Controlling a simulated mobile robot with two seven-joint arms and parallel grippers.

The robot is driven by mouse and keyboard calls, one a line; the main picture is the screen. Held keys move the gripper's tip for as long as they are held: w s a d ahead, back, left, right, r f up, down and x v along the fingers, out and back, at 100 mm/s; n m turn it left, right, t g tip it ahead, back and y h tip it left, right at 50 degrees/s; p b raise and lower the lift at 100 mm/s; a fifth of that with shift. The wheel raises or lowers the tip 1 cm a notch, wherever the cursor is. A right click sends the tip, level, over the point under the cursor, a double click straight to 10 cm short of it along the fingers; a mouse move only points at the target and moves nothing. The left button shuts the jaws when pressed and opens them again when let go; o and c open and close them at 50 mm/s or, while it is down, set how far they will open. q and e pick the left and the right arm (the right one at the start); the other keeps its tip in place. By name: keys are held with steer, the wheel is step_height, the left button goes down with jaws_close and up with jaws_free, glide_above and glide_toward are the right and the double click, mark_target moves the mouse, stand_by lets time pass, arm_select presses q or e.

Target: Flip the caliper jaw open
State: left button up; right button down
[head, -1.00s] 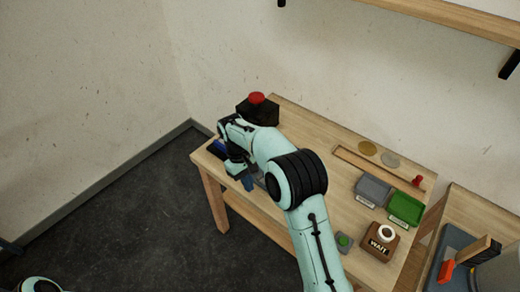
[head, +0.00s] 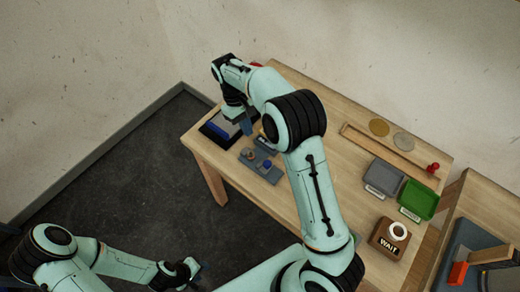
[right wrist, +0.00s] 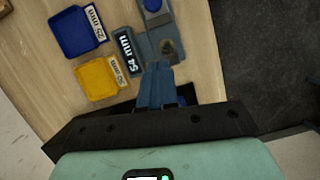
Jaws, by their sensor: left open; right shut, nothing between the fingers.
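A grey-blue fixture (head: 261,166) that looks like the caliper lies near the table's front left edge. It carries a blue knob and a small brownish post. In the right wrist view the fixture (right wrist: 150,28) shows at the top, with a dark "54 mm" panel (right wrist: 127,50) beside it. I cannot tell the jaw's position. My right gripper (head: 247,128) is shut and empty, just behind the fixture in the head view. Its closed fingers (right wrist: 158,70) point at the fixture's end; contact cannot be told. My left gripper (head: 196,270) is open and empty, low over the floor in front of the table.
A dark-edged blue item (head: 220,126) lies left of my right gripper. The right wrist view shows a blue tray (right wrist: 75,32) and a yellow tray (right wrist: 97,78).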

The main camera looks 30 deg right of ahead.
mark_target(253, 152)
steer(key=b+x, duration=0.1)
steer(key=x, duration=0.7)
steer(key=shift+s+d, duration=0.1)
steer(key=shift+s, duration=0.05)
steer(key=shift+s+d, duration=0.25)
steer(key=shift+s, duration=0.75)
arm_select(q)
steer(key=shift+s+f, duration=1.1)
steer(key=shift+f, duration=0.1)
arm_select(e)
steer(key=shift+s+d, duration=0.2)
steer(key=shift+s, duration=0.55)
